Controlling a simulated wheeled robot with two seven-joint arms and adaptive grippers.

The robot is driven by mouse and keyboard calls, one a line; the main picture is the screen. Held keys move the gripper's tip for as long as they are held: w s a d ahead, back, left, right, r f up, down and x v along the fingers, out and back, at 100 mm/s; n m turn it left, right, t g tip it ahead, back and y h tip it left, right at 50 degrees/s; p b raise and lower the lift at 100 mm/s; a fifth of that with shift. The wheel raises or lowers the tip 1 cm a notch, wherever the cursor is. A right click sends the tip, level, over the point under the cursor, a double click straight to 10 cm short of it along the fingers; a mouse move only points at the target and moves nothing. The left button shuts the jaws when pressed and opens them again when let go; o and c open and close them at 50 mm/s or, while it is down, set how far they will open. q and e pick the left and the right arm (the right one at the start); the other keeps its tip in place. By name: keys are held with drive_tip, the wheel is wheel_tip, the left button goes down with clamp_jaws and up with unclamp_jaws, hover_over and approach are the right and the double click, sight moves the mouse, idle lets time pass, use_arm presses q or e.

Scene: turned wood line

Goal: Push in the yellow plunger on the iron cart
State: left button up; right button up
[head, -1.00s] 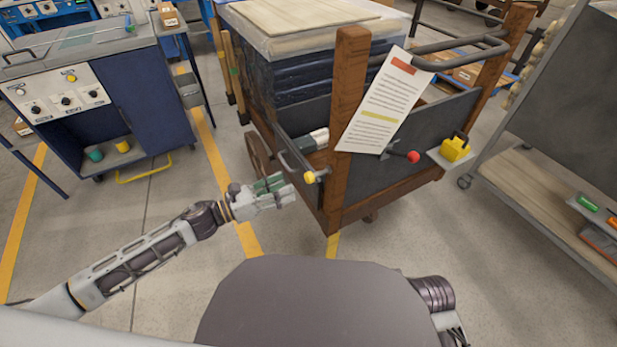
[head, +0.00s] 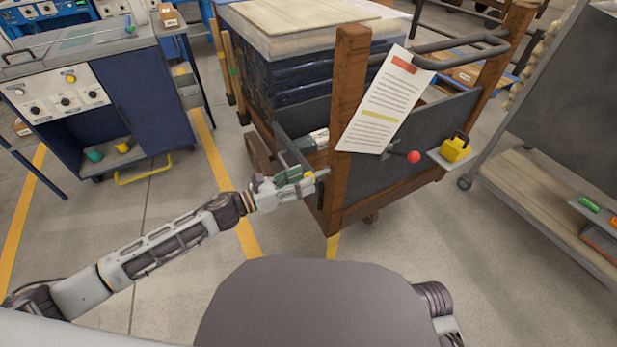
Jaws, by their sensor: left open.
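The iron cart (head: 395,170) has rust-brown posts, dark side panels and a paper sheet hung on its near post. The yellow plunger (head: 308,173) sits low at the cart's left side, beside the near post. It is mostly hidden behind my left gripper, with only a bit of yellow showing. My left gripper (head: 316,182) is open, its fingers reaching right at the plunger. I cannot tell whether they touch it. My right gripper is out of view.
A red knob (head: 413,157) and a yellow block (head: 455,150) with a black top are on the cart's near side. A blue cabinet (head: 150,105) stands at left and a grey shelf rack (head: 565,110) at right. The floor between the cabinet and the cart is clear.

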use_arm(q)
drive_tip(key=shift+x, duration=1.4)
clamp_jaws()
